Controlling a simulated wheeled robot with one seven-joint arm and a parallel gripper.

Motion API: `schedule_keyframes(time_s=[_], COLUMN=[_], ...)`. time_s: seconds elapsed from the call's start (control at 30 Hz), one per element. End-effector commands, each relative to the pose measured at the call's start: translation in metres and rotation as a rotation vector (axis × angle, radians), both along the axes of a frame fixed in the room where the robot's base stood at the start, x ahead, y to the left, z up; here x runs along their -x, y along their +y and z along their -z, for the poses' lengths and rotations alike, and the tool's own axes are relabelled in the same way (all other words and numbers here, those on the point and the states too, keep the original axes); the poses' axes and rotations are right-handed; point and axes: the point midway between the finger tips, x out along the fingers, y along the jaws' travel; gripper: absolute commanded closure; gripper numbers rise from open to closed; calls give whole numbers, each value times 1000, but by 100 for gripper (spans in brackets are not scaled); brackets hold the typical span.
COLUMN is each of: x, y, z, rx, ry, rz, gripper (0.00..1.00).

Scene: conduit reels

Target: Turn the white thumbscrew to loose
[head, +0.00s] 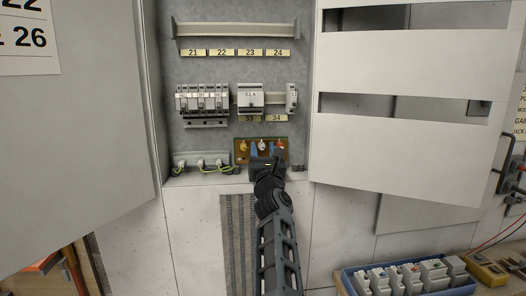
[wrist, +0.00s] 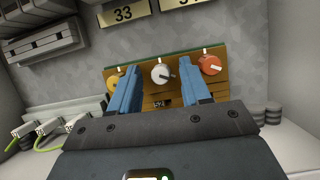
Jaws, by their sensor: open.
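The white thumbscrew (wrist: 161,73) is the middle one of three on a brown terminal board, with a dark pointer on its face aimed right and slightly down. It also shows in the head view (head: 263,146). A yellow thumbscrew (wrist: 114,83) is to its left and an orange-red one (wrist: 209,64) to its right. My gripper (wrist: 158,78) is open, its two blue fingers apart on either side of the white thumbscrew in the picture. I cannot tell whether either finger touches it. The left finger partly hides the yellow thumbscrew.
The brown board (wrist: 152,101) sits low in an open grey cabinet. Breakers (head: 203,99) and number labels are above it. Terminals with green wires (head: 203,163) are at the left. The cabinet door (head: 410,110) stands open at the right. A blue bin (head: 352,284) of modules is lower right.

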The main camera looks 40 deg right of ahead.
Motion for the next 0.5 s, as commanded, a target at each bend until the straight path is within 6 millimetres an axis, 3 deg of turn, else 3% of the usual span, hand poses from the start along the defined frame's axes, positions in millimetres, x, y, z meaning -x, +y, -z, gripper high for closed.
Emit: schedule_keyframes(time_s=[0.17,0.5], x=[0,0], y=[0,0], z=[0,0], rx=[1,1], ry=[1,1], rz=[0,0], gripper=[53,85])
